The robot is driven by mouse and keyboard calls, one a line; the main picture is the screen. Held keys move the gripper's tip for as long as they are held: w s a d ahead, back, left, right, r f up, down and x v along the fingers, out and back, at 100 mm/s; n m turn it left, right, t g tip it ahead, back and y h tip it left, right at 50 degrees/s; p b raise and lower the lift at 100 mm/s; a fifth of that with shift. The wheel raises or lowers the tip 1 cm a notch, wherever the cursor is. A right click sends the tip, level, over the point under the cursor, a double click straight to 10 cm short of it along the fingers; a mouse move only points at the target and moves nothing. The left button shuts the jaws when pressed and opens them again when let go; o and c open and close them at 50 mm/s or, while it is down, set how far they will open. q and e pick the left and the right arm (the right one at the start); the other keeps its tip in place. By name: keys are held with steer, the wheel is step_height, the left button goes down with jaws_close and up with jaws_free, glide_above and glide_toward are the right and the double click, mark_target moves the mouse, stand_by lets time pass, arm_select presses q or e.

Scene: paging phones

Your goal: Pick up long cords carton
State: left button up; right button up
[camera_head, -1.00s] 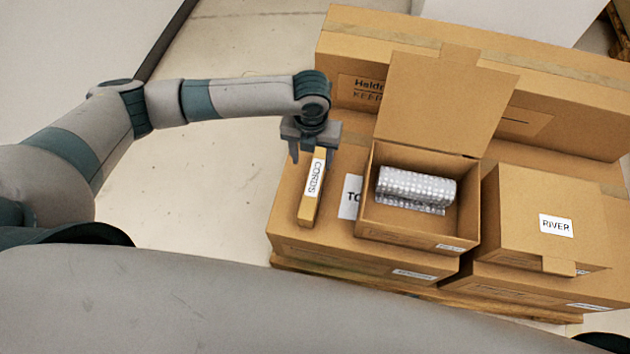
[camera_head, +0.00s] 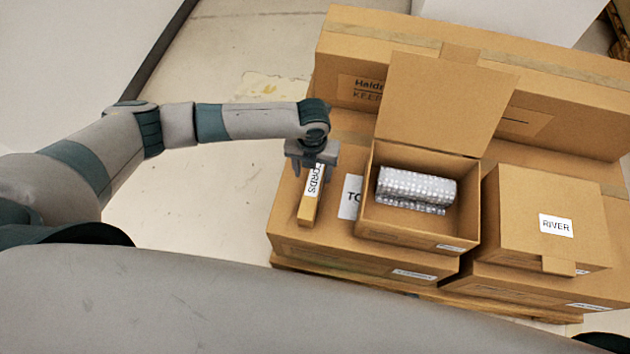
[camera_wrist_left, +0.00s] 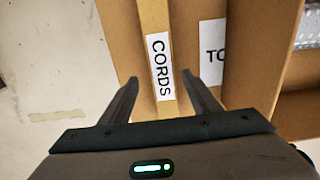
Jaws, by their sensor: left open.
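The long cords carton (camera_head: 309,207) is a narrow tan box with a white CORDS label. It lies on top of a larger cardboard box, left of the open carton. My left gripper (camera_head: 308,176) is over its far end, pointing down, with its jaws open. In the left wrist view the carton (camera_wrist_left: 153,22) runs between the two spread fingers (camera_wrist_left: 163,92), with a gap showing on each side. The gripper hides the carton's far end in the head view. My right gripper is not in view.
An open carton (camera_head: 372,215) holding a bubble-wrap roll (camera_head: 415,187) stands close to the right. A RIVER box (camera_head: 520,210) is further right. A tall box (camera_head: 345,60) rises behind. Bare floor (camera_head: 200,190) lies to the left.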

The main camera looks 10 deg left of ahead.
mark_target(315, 177)
arm_select(q)
steer(key=f, duration=0.3)
steer(key=shift+w+d+f, duration=0.25)
steer(key=shift+w+f, duration=0.15)
steer(key=shift+f, duration=0.6)
steer(key=shift+c, duration=0.9)
steer(key=c, duration=1.2)
steer(key=shift+r, duration=0.1)
steer(key=shift+c, duration=0.2)
